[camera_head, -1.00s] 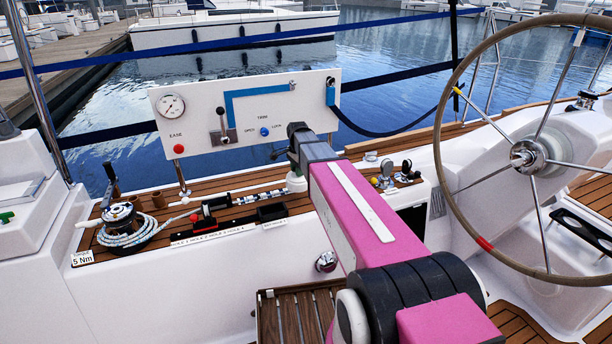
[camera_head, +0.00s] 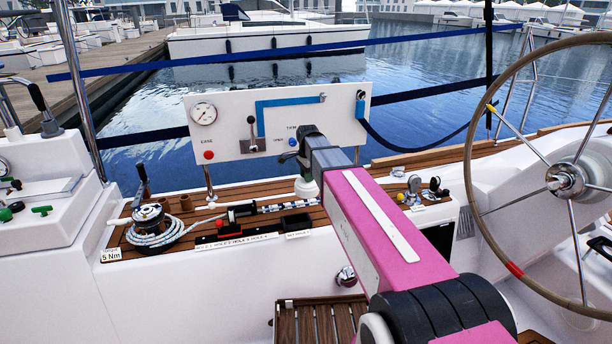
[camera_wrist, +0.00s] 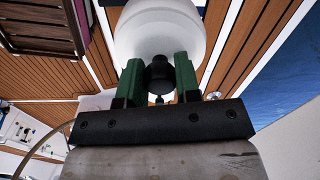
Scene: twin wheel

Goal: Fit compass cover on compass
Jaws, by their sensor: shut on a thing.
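My gripper (camera_wrist: 158,72) has two green fingers, shut on the black knob of a white, rounded cover in the wrist view. The cover (camera_wrist: 160,28) lies just beyond the fingertips. In the head view, my gripper (camera_head: 303,170) is partly hidden behind my pink arm. The white cover (camera_head: 308,188) shows below it, above or close to the teak deck behind a small black box; I cannot tell whether it touches anything. I cannot make out the compass for certain; small round fittings (camera_head: 414,185) stand to the right of my arm.
A white panel (camera_head: 225,150) with gauge and lever stands behind the gripper. A winch with rope (camera_head: 150,228) is at left, a black box (camera_head: 297,223) in front. The steering wheel (camera_head: 468,150) is at right. A slatted wooden seat (camera_head: 312,322) is below.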

